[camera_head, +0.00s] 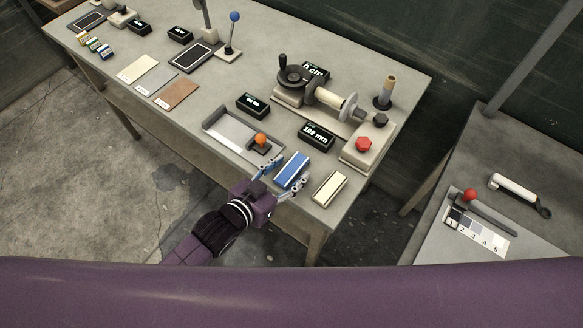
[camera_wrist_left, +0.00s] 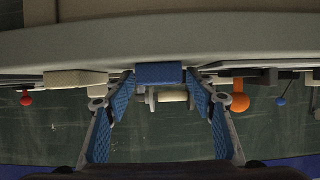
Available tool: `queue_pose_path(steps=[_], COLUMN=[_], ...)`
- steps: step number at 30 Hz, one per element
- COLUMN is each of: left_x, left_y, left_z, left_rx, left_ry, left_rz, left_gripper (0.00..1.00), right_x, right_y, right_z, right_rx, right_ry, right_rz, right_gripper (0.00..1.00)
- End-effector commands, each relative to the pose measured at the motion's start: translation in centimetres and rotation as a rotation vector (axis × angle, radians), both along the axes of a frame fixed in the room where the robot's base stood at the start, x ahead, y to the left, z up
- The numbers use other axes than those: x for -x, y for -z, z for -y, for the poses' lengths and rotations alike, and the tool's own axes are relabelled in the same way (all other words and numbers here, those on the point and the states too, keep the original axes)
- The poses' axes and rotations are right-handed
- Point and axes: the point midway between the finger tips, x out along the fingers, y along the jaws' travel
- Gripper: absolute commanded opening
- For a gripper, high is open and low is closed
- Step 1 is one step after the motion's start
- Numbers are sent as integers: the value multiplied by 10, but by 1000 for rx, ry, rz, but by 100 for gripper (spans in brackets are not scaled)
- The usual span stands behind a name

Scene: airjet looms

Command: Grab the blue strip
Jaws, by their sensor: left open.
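The blue strip (camera_head: 291,170) is a small blue block with white stripes. It lies near the front edge of the grey table, between a grey tray and a cream block. My left gripper (camera_head: 281,180) is open at the table's front edge, its fingers on either side of the near end of the strip. In the left wrist view the strip (camera_wrist_left: 158,74) shows as a blue block between and beyond the open blue-padded fingers (camera_wrist_left: 160,115). I cannot tell whether the fingers touch it. My right gripper is not in view.
Left of the strip stands the grey tray (camera_head: 218,133) with an orange-knobbed handle (camera_head: 261,139). Right of it lies the cream block (camera_head: 329,188). Behind are a black 102 mm display (camera_head: 316,136) and a winder with a red knob (camera_head: 363,144).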

Motion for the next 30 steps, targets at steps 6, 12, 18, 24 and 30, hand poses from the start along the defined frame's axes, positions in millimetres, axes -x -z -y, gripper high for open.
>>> queue_pose_path(steps=[6,12,18,24,30], left_x=[0,1,1,0,0], left_y=[0,0,0,-4,-26], left_z=[0,0,-1,0,0], left_rx=[-1,-1,-1,-1,1], left_ry=[0,0,0,0,0], left_rz=[-1,-1,-1,-1,3], left_gripper=[33,11,6,6,6], right_x=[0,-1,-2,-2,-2], right_y=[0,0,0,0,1], right_z=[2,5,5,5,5], right_rx=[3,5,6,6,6], right_ry=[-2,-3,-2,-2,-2], right_rz=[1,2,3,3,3], right_gripper=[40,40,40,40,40])
